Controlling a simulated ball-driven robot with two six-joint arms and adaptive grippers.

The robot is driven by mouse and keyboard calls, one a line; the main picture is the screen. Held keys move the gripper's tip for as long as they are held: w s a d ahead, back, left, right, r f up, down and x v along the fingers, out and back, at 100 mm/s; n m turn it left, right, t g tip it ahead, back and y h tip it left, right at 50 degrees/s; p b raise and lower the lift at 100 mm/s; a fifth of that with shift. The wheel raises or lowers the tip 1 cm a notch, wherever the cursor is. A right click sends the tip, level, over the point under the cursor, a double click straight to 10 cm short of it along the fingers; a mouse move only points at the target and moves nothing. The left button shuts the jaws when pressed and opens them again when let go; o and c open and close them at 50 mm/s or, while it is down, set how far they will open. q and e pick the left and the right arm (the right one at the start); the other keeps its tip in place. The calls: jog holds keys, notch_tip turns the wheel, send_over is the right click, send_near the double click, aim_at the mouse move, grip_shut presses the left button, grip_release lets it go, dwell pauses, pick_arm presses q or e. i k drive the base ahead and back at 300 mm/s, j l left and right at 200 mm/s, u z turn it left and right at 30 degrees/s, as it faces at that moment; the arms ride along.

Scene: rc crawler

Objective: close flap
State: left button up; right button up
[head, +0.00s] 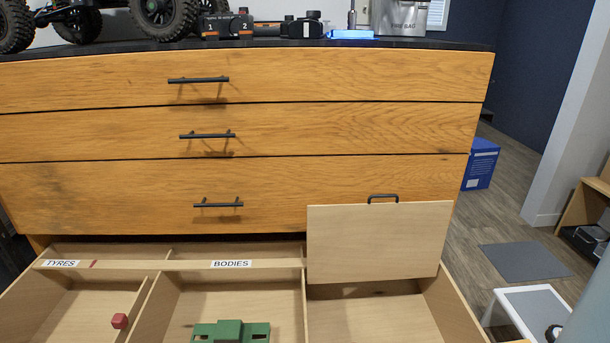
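The flap (378,243) is a pale wooden panel with a black handle (383,198) on its top edge. It stands raised, roughly upright, at the right compartment of the open bottom drawer (447,300). The compartment floor (375,322) in front of it is uncovered and looks empty. The flap hides the back of that compartment. Neither of my grippers shows in the head view.
The drawer's other compartments carry labels TYRES (62,263) and BODIES (231,264). Three closed drawers with black handles rise above. A blue box (481,165) stands right.

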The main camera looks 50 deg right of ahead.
aim_at(369, 241)
jog(key=z, duration=2.1)
